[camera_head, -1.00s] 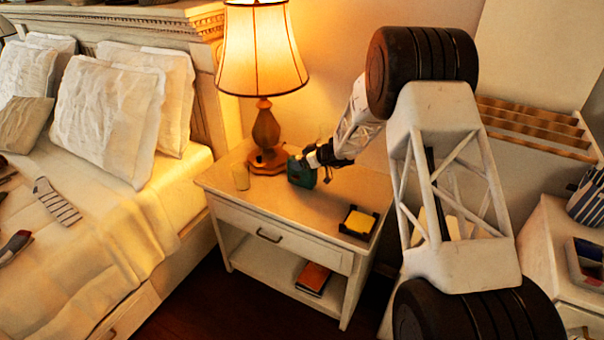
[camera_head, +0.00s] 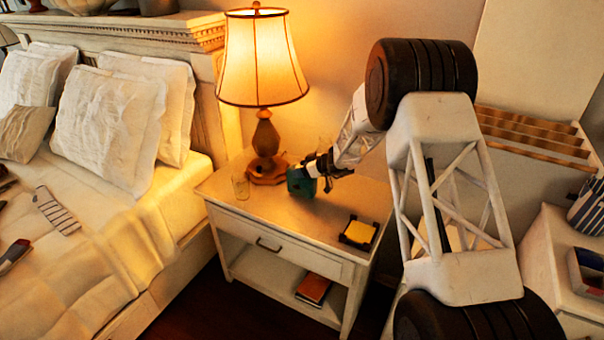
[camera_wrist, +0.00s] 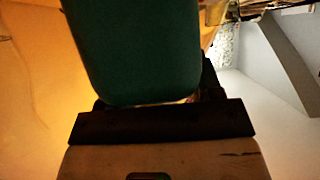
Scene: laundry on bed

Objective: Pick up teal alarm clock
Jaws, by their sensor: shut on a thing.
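The teal alarm clock (camera_head: 299,183) is at the far end of the white nightstand (camera_head: 262,212), just in front of the lamp's wooden base. It also fills the upper middle of the wrist view (camera_wrist: 135,50), right against the dark jaws. My gripper (camera_head: 310,170) reaches in from the right and is shut on the clock. The gripper's dark crossbar (camera_wrist: 160,122) shows in the wrist view, and the clock hides the fingertips there. Whether the clock touches the nightstand top is hard to tell.
A lit table lamp (camera_head: 265,135) stands close behind the clock. A glass (camera_head: 240,186) stands to its left. A dark tray with yellow notes (camera_head: 359,232) lies at the right front. The nightstand's front middle is clear. The bed (camera_head: 110,235) is at left.

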